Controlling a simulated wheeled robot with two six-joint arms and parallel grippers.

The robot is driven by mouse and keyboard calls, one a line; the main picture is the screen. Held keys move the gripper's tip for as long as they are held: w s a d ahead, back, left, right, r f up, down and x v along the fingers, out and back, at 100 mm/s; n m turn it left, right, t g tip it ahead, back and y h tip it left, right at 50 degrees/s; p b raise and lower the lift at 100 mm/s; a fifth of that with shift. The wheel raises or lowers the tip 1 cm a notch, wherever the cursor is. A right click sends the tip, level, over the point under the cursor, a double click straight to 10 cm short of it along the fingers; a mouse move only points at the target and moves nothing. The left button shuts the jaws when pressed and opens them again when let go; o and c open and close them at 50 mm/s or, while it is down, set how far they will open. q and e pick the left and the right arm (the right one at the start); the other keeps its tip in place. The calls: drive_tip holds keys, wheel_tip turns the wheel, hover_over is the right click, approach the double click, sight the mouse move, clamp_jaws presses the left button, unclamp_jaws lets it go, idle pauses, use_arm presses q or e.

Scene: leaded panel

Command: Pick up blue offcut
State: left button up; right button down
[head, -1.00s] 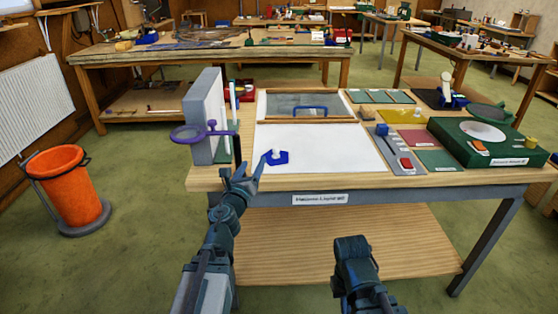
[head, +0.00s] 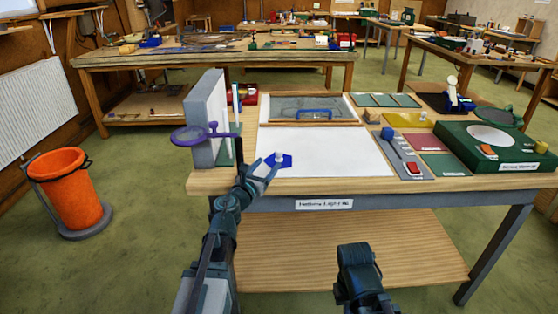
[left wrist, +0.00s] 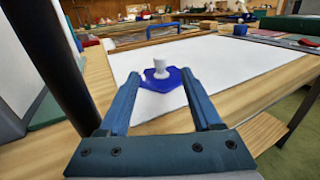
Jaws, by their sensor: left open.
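The blue offcut (head: 286,161) is a flat blue piece lying near the front left edge of the white sheet on the bench. A small white knob-shaped piece (head: 279,155) stands on it. The offcut also shows in the left wrist view (left wrist: 170,82), between the tips of my left gripper. My left gripper (head: 267,168) is open, with one finger on each side of the offcut's near part. I cannot tell whether the fingers touch it. Of my right arm only a dark link shows at the lower middle of the head view; its fingers are not visible.
The white sheet (head: 335,150) is otherwise clear. A framed glass panel with a blue handle (head: 315,114) lies behind. A green box (head: 490,145) is at right.

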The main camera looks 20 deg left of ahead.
sight(278, 153)
use_arm(q)
drive_tip(key=w, duration=0.5)
drive_tip(key=w+d, duration=0.1)
drive_tip(key=w, duration=0.2)
drive_tip(key=shift+d, duration=0.1)
clamp_jaws()
